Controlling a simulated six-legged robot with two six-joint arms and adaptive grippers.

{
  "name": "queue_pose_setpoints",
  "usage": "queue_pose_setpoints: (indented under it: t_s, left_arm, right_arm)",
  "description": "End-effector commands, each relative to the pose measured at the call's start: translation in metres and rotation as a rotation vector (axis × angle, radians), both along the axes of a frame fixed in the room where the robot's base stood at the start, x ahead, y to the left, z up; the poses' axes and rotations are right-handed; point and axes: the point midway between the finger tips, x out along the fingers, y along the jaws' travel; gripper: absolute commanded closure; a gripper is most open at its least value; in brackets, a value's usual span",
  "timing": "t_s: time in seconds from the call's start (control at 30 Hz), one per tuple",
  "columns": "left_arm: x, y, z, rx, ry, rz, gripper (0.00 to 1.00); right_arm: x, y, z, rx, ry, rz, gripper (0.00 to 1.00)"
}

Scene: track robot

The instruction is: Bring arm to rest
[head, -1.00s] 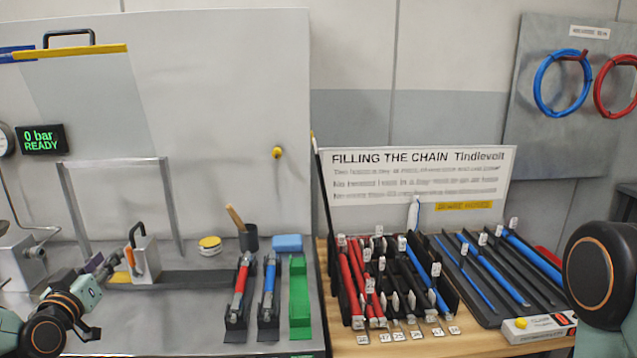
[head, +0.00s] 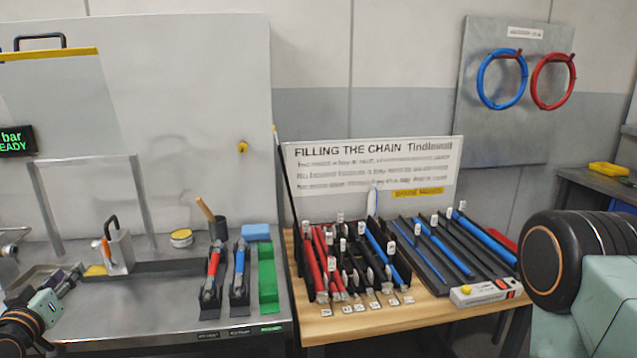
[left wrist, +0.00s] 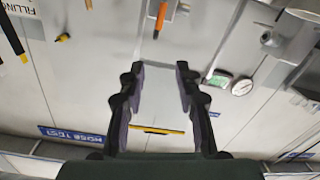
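My left gripper (head: 68,279) is at the lower left of the head view, above the metal bench near the block with the black handle (head: 117,247). In the left wrist view my left gripper (left wrist: 160,75) has its two dark fingers apart with nothing between them. My right arm shows as a dark round joint and a pale green link at the right edge of the head view. My right gripper is out of the picture.
The metal bench (head: 150,310) carries red and blue hose pieces in black holders and a green holder (head: 268,275). The wooden table (head: 365,322) holds racks of red and blue hoses and a sign (head: 370,165).

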Motion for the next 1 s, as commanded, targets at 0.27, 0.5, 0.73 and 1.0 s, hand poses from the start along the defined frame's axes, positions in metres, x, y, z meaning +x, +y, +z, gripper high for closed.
queue_pose_setpoints:
  t_s: [0.27,0.5,0.73,1.0]
  left_arm:
    - [-0.009,-0.065,-0.052,-0.192,0.194,-0.048,0.66]
    - [-0.039,-0.140,-0.114,-0.272,0.431,-0.121,0.66]
    - [-0.124,-0.226,-0.202,-0.300,0.793,-0.195,0.66]
    - [-0.269,-0.288,-0.283,-0.211,1.240,-0.257,0.66]
  right_arm:
    - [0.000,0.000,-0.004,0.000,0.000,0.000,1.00]
    - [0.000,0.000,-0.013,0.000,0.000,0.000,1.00]
    - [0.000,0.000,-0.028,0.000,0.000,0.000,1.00]
    - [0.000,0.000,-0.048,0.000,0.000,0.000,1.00]
